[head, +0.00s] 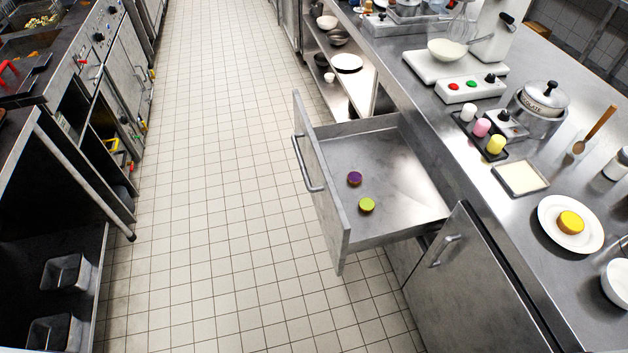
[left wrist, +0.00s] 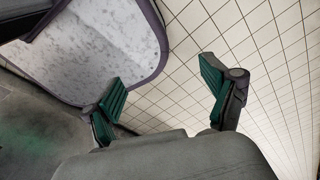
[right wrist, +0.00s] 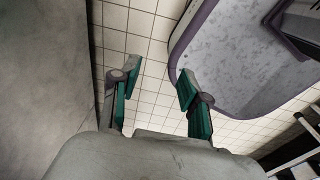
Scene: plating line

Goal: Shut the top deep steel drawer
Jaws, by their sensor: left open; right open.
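The top deep steel drawer (head: 385,185) stands pulled out from the right-hand counter in the head view, its front panel (head: 325,195) facing the aisle with a bar handle (head: 306,165) on it. A purple-topped round item (head: 354,178) and a green-topped one (head: 367,205) lie inside it. My left gripper (left wrist: 160,92) is open and empty above the tiled floor in the left wrist view. My right gripper (right wrist: 155,85) is open and empty above the floor in the right wrist view. Neither gripper shows in the head view, and the drawer is not recognisable in the wrist views.
A closed steel door (head: 470,290) sits beside the drawer, nearer to me. The countertop holds a plate (head: 570,238) with a yellow-topped item, a pot and a mixer. The tiled aisle (head: 220,180) is clear. A cooking line with shelves (head: 60,235) runs along the left.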

